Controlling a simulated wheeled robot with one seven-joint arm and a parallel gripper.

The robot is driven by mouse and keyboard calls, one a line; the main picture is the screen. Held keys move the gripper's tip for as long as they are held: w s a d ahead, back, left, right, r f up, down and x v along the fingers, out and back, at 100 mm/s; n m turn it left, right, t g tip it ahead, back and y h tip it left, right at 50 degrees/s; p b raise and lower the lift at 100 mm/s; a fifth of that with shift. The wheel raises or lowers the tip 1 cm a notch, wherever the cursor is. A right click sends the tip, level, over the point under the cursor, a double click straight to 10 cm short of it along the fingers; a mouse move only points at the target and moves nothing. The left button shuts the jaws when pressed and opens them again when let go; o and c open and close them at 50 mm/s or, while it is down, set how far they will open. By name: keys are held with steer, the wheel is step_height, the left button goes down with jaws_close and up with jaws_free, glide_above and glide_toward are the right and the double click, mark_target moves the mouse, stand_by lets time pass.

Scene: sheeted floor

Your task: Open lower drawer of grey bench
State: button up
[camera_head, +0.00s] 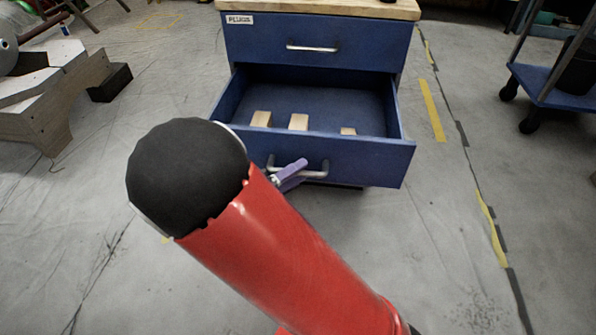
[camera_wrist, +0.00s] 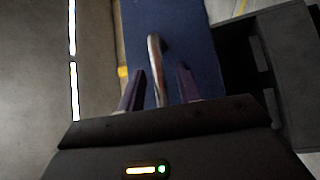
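The bench (camera_head: 310,30) shows as blue with a light wooden top, not grey. Its lower drawer (camera_head: 350,158) is pulled out well past the front, and its inside shows. The drawer's bar handle (camera_head: 318,174) also shows in the wrist view (camera_wrist: 154,58). My gripper (camera_head: 290,174) is at the left part of this handle, partly hidden behind my red arm. In the wrist view its two purple fingers (camera_wrist: 160,88) stand apart on either side of the handle, with gaps visible on both sides.
Three wooden blocks (camera_head: 298,122) lie in the open drawer. The upper drawer (camera_head: 315,42) is closed. A wooden trestle (camera_head: 50,95) stands at the left, and a blue-shelved cart (camera_head: 560,85) on casters at the right. The sheeted floor (camera_head: 470,270) in front is clear.

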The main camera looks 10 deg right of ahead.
steer(key=v, duration=0.7)
stand_by(0.3)
steer(key=s+d+r+m+g+y+p, duration=0.25)
steer(key=d+r+g+y, duration=0.2)
steer(key=d, duration=0.25)
steer(key=s+d+r+m+g+y+p, duration=0.1)
steer(key=s+d+r+g+y+p, duration=0.25)
steer(key=d+g, duration=0.2)
steer(key=s+r+t+y+p, duration=0.5)
steer(key=r+y, duration=0.4)
steer(key=r, duration=0.3)
steer(key=shift+s+d+r+t+y, duration=0.3)
steer(key=shift+s+d+r+t, duration=0.2)
steer(key=shift+t, duration=0.5)
